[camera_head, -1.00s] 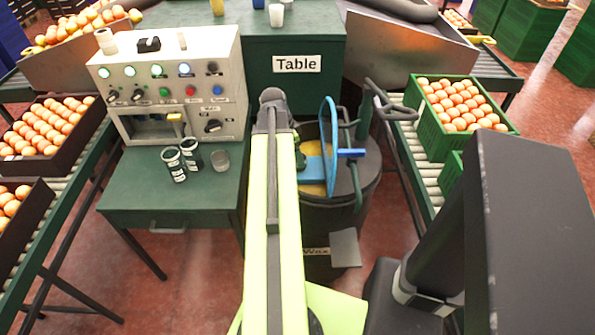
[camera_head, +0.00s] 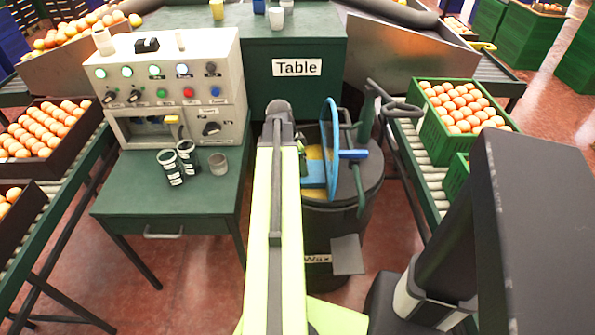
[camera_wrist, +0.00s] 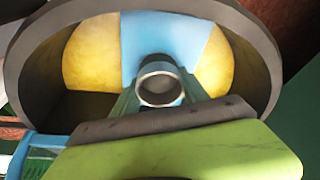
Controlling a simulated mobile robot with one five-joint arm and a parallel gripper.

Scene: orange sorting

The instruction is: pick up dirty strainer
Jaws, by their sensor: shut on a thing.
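My gripper (camera_wrist: 158,105) has dark green fingers in the wrist view, shut on a small grey round-rimmed piece (camera_wrist: 160,67). I take this piece to be the strainer. Its body is mostly hidden, and I cannot make out dirt on it. Behind it is the dark round rim of the wax barrel (camera_wrist: 25,58), with yellow inside and a light blue strip across. In the head view the barrel (camera_head: 328,225) stands right of my yellow-green arm, which hides most of my gripper.
A blue hoop (camera_head: 331,140) stands upright at the barrel. A green desk (camera_head: 120,205) at left bears a control panel (camera_head: 165,85), two dark labelled cups (camera_head: 170,168) and a grey cup (camera_head: 218,164). A green orange crate (camera_head: 433,135) is on the right conveyor.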

